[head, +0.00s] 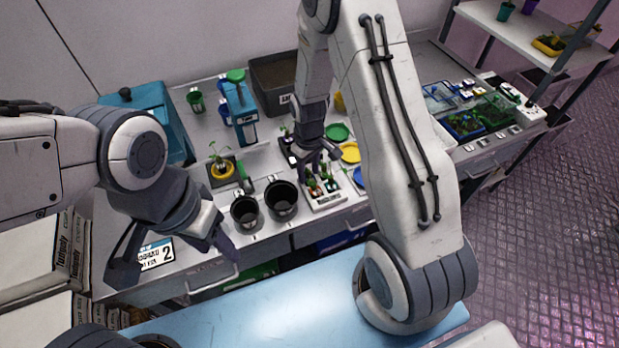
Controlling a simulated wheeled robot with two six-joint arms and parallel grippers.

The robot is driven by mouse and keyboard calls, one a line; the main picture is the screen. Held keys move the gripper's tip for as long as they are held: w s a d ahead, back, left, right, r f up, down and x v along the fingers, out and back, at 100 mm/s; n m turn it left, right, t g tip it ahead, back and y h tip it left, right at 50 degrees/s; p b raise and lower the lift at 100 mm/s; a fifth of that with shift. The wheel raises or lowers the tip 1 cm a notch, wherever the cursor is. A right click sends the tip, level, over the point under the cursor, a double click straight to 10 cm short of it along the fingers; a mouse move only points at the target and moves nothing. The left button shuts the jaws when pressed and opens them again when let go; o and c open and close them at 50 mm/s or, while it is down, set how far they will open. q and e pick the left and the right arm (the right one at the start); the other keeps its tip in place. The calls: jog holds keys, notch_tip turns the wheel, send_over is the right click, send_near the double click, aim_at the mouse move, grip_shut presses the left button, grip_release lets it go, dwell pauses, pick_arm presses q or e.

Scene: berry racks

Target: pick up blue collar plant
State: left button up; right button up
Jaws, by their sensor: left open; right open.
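My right gripper (320,168) reaches down over the bench, its jaws open just above a small white tray (326,203) of seedlings (322,184). It partly covers them. The seedlings have green leaves and some red at their bases; I cannot make out a blue collar on any of them. Whether a finger touches a plant is too small to tell. My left gripper (172,254) is open and empty at the bench's left front, in front of a white card marked 2 (157,254). A leafy plant (217,155) stands in a dark pot with a yellow ring (222,169).
Two black pots (245,213) (282,201) stand between the grippers. Behind are a blue bin (150,100), a blue box (241,112) and a dark soil crate (274,75). Green and yellow discs (350,152) lie right of the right gripper. Planted trays (466,124) stand farther right.

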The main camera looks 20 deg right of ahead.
jog(key=shift+f, duration=0.4)
grip_shut()
jog(key=shift+r, duration=0.2)
